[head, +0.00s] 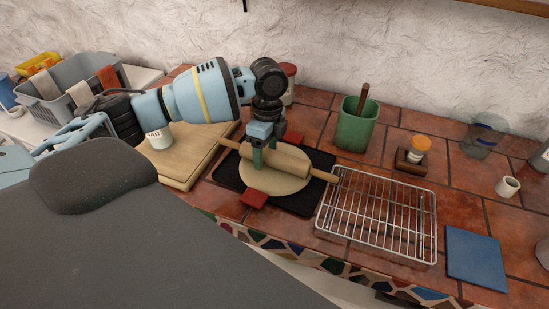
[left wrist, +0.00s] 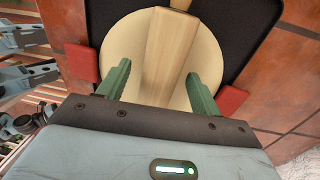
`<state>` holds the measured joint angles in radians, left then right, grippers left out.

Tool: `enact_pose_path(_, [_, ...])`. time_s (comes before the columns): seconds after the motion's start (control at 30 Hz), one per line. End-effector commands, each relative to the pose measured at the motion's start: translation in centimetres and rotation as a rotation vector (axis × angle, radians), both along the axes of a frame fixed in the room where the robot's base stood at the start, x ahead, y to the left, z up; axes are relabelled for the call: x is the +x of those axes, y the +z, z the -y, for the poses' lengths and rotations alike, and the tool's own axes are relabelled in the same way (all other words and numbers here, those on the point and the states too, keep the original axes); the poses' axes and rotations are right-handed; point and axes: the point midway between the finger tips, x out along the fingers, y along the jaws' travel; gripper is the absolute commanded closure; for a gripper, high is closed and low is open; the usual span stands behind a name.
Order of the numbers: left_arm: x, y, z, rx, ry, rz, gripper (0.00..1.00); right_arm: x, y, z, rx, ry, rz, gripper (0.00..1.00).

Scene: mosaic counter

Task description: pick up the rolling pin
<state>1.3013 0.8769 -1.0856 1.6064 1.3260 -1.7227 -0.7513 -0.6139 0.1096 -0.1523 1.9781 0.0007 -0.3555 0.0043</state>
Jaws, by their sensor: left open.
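The wooden rolling pin (head: 284,161) lies across a round pale disc (head: 262,184) on a black mat (head: 228,174). In the left wrist view the rolling pin (left wrist: 170,48) runs between the two green fingers of my left gripper (left wrist: 157,85). My left gripper (head: 265,158) points down at the pin's barrel in the head view. The fingers are open, one on each side of the pin, with a gap showing on both sides. The part of the pin behind the fingers is hidden in the head view. My right gripper is not in view.
Red blocks (head: 254,198) (left wrist: 231,100) sit at the mat's edges. A wire rack (head: 378,214) stands close to the pin's right handle. A wooden board (head: 184,172) lies at left, and a green pot (head: 356,126) stands behind. A blue square (head: 475,257) lies at right.

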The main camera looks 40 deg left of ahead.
Motion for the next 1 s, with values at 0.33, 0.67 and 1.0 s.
enact_pose_path(0.33, [0.0,0.0,0.0,0.0,0.0,0.0,0.63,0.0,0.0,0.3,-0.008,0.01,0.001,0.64])
enact_pose_path(0.67, [0.0,0.1,0.0,-0.001,0.0,0.001,0.94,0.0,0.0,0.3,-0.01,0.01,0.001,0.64])
enact_pose_path(1.0, [0.1,1.3,0.1,-0.002,0.0,0.003,0.94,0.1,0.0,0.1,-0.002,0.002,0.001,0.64])
